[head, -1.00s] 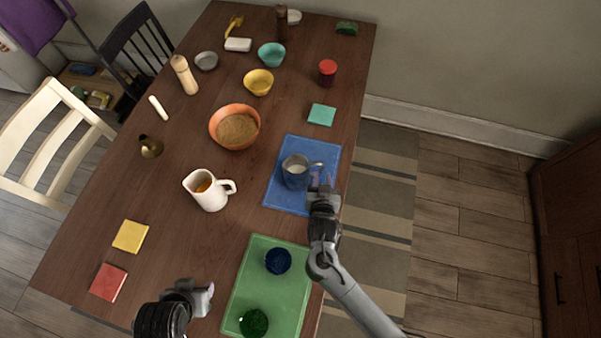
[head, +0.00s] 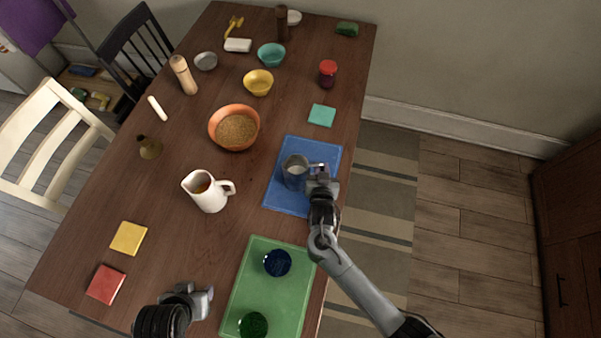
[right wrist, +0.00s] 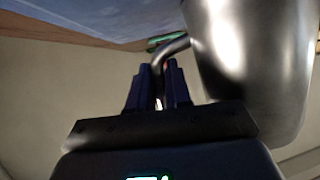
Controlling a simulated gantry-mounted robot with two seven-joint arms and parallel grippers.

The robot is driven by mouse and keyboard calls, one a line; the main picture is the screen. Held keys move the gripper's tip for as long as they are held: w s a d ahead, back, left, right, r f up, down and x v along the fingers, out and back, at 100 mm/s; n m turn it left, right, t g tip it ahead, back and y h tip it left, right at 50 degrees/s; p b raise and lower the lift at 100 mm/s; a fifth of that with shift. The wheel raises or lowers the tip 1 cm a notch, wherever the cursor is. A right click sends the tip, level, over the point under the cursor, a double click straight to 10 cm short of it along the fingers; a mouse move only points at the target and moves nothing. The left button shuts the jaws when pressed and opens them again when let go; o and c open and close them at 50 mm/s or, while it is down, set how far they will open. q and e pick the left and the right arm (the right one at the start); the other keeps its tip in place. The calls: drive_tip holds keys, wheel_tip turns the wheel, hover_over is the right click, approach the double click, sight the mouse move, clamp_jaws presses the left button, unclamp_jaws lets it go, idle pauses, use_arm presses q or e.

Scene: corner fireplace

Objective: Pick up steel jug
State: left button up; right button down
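The steel jug (head: 293,172) stands upright on the blue mat (head: 287,203), with its handle side to the right. My right gripper (head: 319,174) is at the handle. In the right wrist view the jug (right wrist: 255,65) fills the right side, and its curved handle (right wrist: 176,46) runs between the fingers of my right gripper (right wrist: 158,80). The fingers are close together around the handle. The jug shows no clear lift from the mat. My left gripper (head: 200,300) is low at the left over the table, away from the jug; its finger opening is unclear.
A white pitcher (head: 208,192) stands left of the mat. An orange bowl (head: 234,128) is behind it. A green tray (head: 262,293) with a blue cup (head: 277,263) and green cup (head: 253,325) lies in front. A red-lidded jar (head: 327,75) stands farther back.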

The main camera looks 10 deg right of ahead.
sight(323, 164)
drive_tip(key=shift+r, duration=0.3)
idle(0.5)
drive_tip(key=shift+r+p, duration=0.55)
drive_tip(key=shift+r, duration=1.25)
drive_tip(key=s+d+r+p, duration=0.1)
drive_tip(key=s+d+r, duration=0.4)
drive_tip(key=d, duration=0.5)
drive_tip(key=shift+s+r+p, duration=0.35)
drive_tip(key=shift+r, duration=0.6)
